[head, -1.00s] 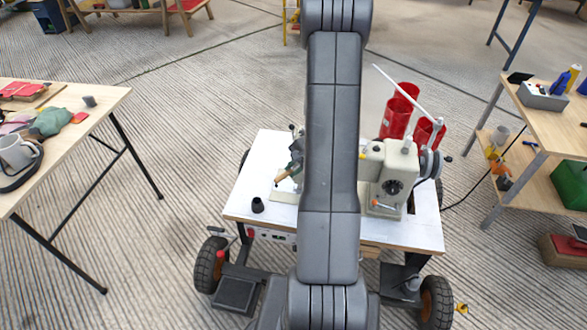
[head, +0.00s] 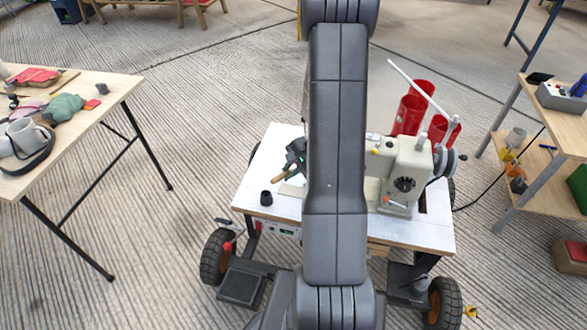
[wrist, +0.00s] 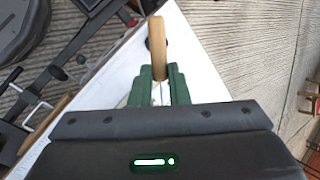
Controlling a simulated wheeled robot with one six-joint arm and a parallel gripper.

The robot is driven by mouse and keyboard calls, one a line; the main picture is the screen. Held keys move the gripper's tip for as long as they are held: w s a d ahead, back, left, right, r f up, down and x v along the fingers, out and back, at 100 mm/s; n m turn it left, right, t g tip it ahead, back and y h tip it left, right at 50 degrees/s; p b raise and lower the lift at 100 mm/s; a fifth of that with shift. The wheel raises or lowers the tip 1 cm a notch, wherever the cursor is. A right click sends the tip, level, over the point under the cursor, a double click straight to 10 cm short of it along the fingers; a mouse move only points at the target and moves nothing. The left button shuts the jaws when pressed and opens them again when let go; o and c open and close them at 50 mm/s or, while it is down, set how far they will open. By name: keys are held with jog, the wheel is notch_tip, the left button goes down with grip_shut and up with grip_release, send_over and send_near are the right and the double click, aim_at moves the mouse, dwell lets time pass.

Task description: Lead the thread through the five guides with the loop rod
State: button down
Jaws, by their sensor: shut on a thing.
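My gripper shows at the left of my arm in the head view (head: 297,156) and from above in the wrist view (wrist: 160,82). Its green fingers are shut on a wooden handle (wrist: 158,45), which I take to be the loop rod's. The handle also shows in the head view (head: 281,177), above the white table top. The loop end is not visible. A cream sewing machine (head: 403,178) stands on the table to the right, partly behind my arm. A white slanted bar (head: 420,88) rises behind it. The thread and the guides cannot be made out.
Red cylinders (head: 408,115) stand behind the machine. A wooden table (head: 105,85) with a mug is at left, a shelf bench (head: 555,112) at right.

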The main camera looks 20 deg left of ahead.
jog(key=shift+f, duration=0.1)
notch_tip(320, 180, down, 13)
jog(key=w+a+b, duration=0.1)
jog(key=a+b, duration=0.1)
jog(key=b, duration=1.7)
jog(key=w+d, duration=0.3)
jog(key=w, duration=0.1)
jog(key=shift+w+d+r+p, duration=0.3)
jog(key=shift+d+r, duration=0.1)
jog(key=shift+r, duration=0.05)
jog(key=s+a, duration=0.3)
jog(key=s, duration=0.1)
jog(key=shift+a+f+b, duration=0.1)
jog(key=shift+f+b, duration=0.15)
jog(key=shift+b, duration=0.05)
dwell(0.8)
